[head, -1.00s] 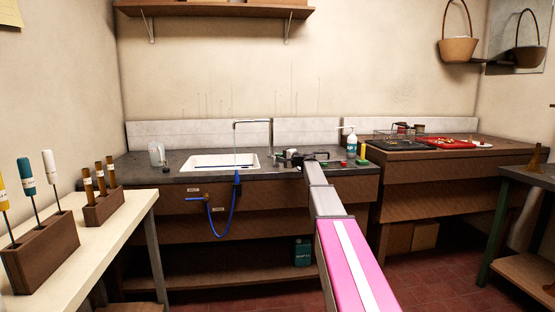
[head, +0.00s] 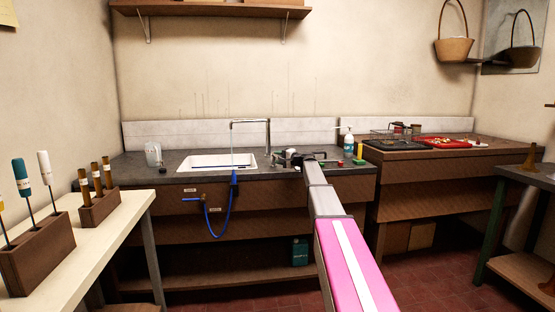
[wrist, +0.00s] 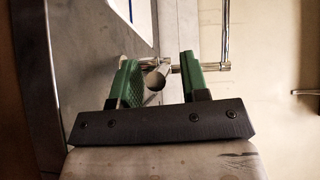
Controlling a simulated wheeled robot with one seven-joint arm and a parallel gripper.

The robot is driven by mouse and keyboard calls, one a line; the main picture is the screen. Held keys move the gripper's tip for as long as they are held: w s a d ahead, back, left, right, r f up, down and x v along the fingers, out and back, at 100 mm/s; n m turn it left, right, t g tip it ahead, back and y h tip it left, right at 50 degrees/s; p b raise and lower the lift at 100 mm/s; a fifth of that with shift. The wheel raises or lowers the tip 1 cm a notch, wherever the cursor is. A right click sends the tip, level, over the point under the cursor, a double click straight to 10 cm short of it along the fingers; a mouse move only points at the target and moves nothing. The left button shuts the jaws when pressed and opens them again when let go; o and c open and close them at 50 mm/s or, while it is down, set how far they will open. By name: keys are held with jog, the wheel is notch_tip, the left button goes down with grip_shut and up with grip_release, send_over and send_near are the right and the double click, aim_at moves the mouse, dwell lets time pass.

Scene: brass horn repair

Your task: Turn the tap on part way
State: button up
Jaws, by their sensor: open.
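The chrome tap (head: 268,136) stands at the right rear of the white sink, its spout reaching left over the basin. A thin pale vertical line hangs below the spout's end; I cannot tell if it is water. In the wrist view, the chrome tap (wrist: 225,35) runs beside the right finger, and a chrome handle (wrist: 155,80) shows between the green fingers. My gripper (wrist: 158,75) is open, its fingers on either side of this handle; contact cannot be told. In the head view my gripper (head: 282,158) is small, just right of the tap.
The white sink (head: 216,168) is set in a dark counter (head: 150,178). A soap bottle (head: 349,143) and small items stand right of my arm. A blue hose (head: 228,222) hangs at the front. A clear jug (head: 153,154) stands left. A tool bench (head: 115,215) is near left.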

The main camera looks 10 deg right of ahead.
jog(key=v, duration=1)
jog(key=s+a+f+n+g+h, duration=0.15)
jog(key=s+a+f, duration=0.25)
jog(key=s+f, duration=0.45)
jog(key=s+a+f+n+g+h, duration=0.1)
jog(key=s+a+f+g+h, duration=0.2)
jog(key=s+f, duration=0.5)
jog(key=s+a+f+n+g+h, duration=0.1)
jog(key=s+a+f+g, duration=0.2)
jog(key=s+a+f, duration=0.5)
jog(key=s+d+f+n+g+h, duration=0.1)
jog(key=s+f+h, duration=0.1)
jog(key=s+f, duration=0.3)
jog(key=s+d+f+n+g+h, duration=0.1)
jog(key=s+f, duration=0.4)
jog(key=s, duration=0.7)
jog(key=s+d+f+n+g+h, duration=0.1)
jog(key=s+f+h, duration=0.3)
jog(key=s, duration=0.4)
jog(key=shift+s+d+f+n+g, duration=0.35)
jog(key=shift+f+n+g, duration=0.4)
jog(key=shift+f+g, duration=0.15)
